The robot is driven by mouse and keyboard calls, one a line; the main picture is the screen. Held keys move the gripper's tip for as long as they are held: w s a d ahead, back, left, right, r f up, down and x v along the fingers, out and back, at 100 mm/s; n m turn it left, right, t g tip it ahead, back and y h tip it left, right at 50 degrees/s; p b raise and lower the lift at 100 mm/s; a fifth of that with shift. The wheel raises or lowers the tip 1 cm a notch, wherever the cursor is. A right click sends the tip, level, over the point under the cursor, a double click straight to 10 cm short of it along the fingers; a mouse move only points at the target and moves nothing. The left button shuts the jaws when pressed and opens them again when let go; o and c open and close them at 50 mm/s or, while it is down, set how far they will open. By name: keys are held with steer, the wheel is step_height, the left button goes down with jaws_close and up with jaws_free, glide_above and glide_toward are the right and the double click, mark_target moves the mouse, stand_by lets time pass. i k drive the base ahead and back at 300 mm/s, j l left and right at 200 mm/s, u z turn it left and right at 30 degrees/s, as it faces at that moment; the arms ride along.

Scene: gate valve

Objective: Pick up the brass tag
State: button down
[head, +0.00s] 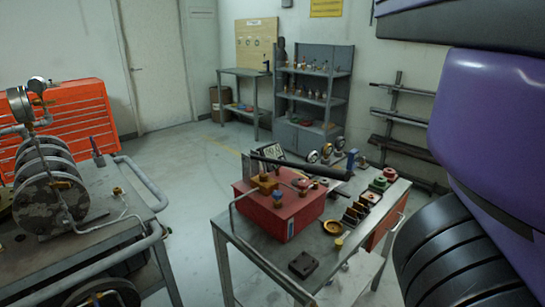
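I cannot make out the brass tag for certain in the head view. A small brass-coloured piece (117,190) shows at the right of the left bench, too small to tell what it is. A round brass-coloured piece (331,228) lies on the cart at centre, and a small yellow-topped piece (339,243) is beside it. My gripper is not in view; only purple and black parts of my own arm fill the right side.
A cart (255,249) carries a red box (285,214), a dark bar, a dark block (302,264) and several fittings. The left bench (112,238) holds a pipe and gauge assembly (45,180). Shelves (318,90) and a red tool chest (75,120) stand behind. Floor between is clear.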

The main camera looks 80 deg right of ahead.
mark_target(353, 213)
steer(key=k+l+u, duration=0.25)
steer(key=k+l, duration=0.6)
steer(key=l, duration=0.75)
steer(key=k+l+u, duration=0.3)
steer(key=k+l, duration=0.75)
steer(key=l, duration=0.4)
steer(key=k+l+u, duration=0.25)
steer(key=k+l, duration=0.9)
steer(key=i+l, duration=0.05)
